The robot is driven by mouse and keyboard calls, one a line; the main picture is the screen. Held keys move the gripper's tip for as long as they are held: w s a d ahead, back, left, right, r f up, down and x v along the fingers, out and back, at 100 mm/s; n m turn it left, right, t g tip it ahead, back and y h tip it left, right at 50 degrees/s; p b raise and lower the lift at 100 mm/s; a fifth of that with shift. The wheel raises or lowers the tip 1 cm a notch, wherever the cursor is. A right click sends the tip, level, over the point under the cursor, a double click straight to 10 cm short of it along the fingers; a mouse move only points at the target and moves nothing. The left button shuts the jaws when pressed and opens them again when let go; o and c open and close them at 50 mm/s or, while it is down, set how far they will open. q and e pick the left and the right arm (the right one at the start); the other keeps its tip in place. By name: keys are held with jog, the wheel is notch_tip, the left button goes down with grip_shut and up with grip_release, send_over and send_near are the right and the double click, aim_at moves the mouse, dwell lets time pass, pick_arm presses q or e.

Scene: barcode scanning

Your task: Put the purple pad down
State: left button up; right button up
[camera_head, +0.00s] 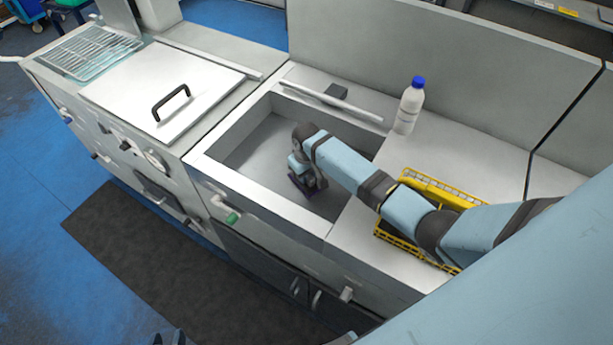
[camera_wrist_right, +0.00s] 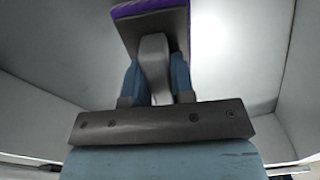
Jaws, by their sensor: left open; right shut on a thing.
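The purple pad (camera_head: 303,187) is down inside the sink basin, at the end of my right arm. In the right wrist view its purple edge (camera_wrist_right: 150,8) shows at the top, with a grey backing and a grey handle below it. My right gripper (camera_head: 309,172) is shut on the handle, a blue finger on each side. The sink basin (camera_head: 262,140) has grey walls and a bare floor around the pad. Whether the pad touches the floor cannot be told. My left gripper (camera_head: 170,338) shows only its dark tips at the bottom edge, open and apart from the pad.
A white bottle (camera_head: 409,107) with a blue cap stands on the counter behind the basin. A yellow crate (camera_head: 443,188) sits to the right, partly behind my right arm. A white lid (camera_head: 161,93) with a black handle lies left of the basin. A faucet bar (camera_head: 331,100) lies along the basin's back.

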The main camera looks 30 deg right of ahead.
jog(key=o, duration=0.9)
jog(key=shift+f, duration=0.1)
notch_tip(320, 180, up, 12)
jog(key=shift+r, duration=0.2)
